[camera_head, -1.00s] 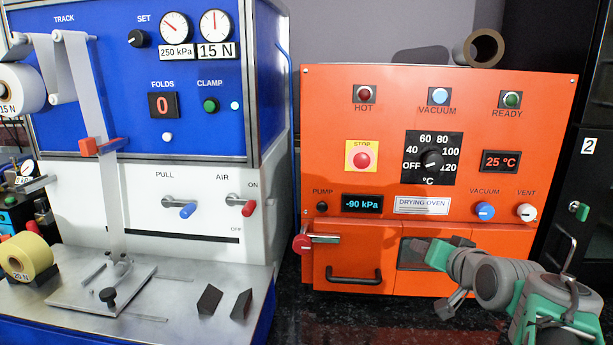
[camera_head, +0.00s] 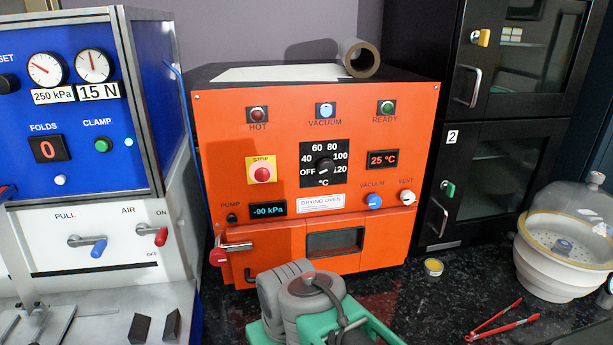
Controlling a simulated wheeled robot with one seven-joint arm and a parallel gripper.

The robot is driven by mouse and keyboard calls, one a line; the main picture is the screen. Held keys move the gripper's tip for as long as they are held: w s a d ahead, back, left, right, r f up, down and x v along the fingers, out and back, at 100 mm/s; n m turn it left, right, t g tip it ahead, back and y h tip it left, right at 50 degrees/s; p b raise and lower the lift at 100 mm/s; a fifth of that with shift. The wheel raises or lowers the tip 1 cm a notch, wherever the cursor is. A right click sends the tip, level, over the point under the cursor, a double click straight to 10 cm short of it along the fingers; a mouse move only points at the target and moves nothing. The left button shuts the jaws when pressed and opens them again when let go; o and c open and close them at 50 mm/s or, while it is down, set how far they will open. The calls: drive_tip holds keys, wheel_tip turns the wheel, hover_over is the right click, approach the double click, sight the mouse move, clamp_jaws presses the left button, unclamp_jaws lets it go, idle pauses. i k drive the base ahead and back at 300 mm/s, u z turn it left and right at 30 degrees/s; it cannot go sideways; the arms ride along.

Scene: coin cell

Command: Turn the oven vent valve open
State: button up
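The orange drying oven (camera_head: 230,130) stands in the middle of the head view. Its vent valve (camera_head: 407,198) is a small white knob under the VENT label, at the right of the front panel. Its exact turn is too small to read. The pressure display (camera_head: 268,210) reads -90 kPa. My arm's grey and green links show at the bottom centre, in front of the oven and lower left of the vent valve. My gripper's fingers do not show. Nothing is seen touching the vent valve.
A blue vacuum knob (camera_head: 373,201) sits just left of the vent valve. A red-ended door handle (camera_head: 235,249) juts out at lower left. Black cabinets (camera_head: 483,140) stand close on the right. Red tweezers (camera_head: 502,318), a small yellow-rimmed tin (camera_head: 433,267) and a desiccator (camera_head: 535,265) lie on the dark bench.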

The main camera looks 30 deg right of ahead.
sight(407, 197)
drive_tip(key=z, duration=1.45)
